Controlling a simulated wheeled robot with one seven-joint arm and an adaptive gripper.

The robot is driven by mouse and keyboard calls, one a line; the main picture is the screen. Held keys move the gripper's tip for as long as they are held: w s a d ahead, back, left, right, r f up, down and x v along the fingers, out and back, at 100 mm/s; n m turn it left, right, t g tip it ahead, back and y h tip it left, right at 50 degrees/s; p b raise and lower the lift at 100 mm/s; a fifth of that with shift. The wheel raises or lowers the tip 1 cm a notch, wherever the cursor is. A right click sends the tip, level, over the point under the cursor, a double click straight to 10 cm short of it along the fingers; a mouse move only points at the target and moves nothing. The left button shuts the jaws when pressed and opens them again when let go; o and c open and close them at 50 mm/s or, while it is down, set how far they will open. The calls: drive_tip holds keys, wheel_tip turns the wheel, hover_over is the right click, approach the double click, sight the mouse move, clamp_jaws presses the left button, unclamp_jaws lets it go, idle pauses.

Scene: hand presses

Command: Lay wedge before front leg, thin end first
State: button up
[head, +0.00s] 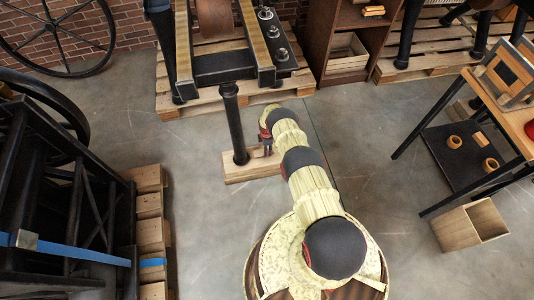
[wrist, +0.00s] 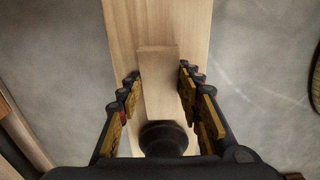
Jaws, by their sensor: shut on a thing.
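The front leg (head: 234,125) of the press is a dark post standing on a pale wooden board (head: 238,172) on the floor. My gripper (head: 267,147) is low over the right part of that board, just right of the leg. In the wrist view the wedge (wrist: 158,75) is a pale wooden piece between my fingers, which are shut on it. It lies in line with the board (wrist: 190,25), over it. I cannot tell whether it touches the board. A dark round part (wrist: 163,138) shows at its near end. Which end is thin is unclear.
The press (head: 225,67) stands on a pallet (head: 175,101) behind the leg. A black frame (head: 60,190) on a pallet stands at the left. A table (head: 515,120) and an open wooden box (head: 468,225) are at the right. The grey floor between is clear.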

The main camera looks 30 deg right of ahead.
wheel_tip(320, 180, down, 3)
drive_tip(key=shift+s+b, duration=0.1)
drive_tip(key=shift+b, duration=0.4)
drive_tip(key=shift+d+r, duration=0.1)
drive_tip(key=o, duration=1.2)
drive_tip(key=shift+c, duration=0.2)
